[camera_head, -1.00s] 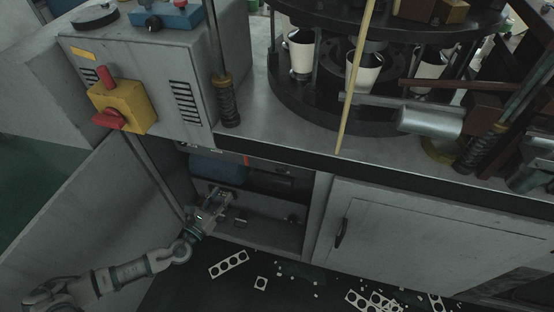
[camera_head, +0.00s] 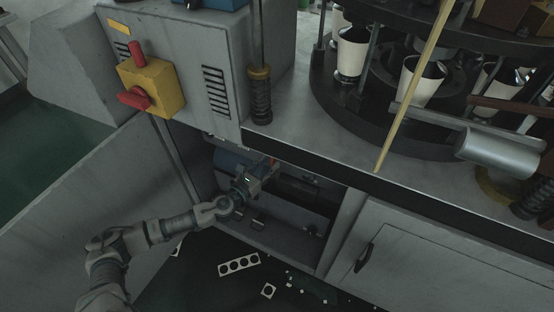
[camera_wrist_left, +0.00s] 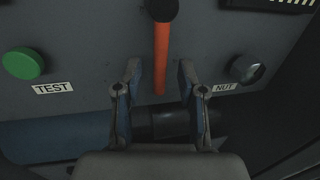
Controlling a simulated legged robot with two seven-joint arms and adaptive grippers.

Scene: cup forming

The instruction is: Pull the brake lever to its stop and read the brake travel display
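The brake lever seems to be the orange bar with a dark round end (camera_wrist_left: 161,50) in the left wrist view, hanging down from the top of a grey panel. In the head view, a small red piece (camera_head: 274,162) inside the open cabinet is likely the same lever. My left gripper (camera_head: 262,172) reaches into the cabinet close to it. In the left wrist view my left gripper (camera_wrist_left: 158,80) is open, its fingers apart on either side of the lever's lower end in the picture. I see no touch. A dark strip (camera_wrist_left: 285,4) at the top right is cut off; I cannot tell if it is the display. My right gripper is not in view.
The panel holds a green button (camera_wrist_left: 23,64) beside a TEST label and a dark round knob (camera_wrist_left: 247,69) by a NUT label. A blue cylinder (camera_wrist_left: 55,138) lies below. The cabinet's open door (camera_head: 90,200) stands left of my arm; a closed door (camera_head: 440,262) is right.

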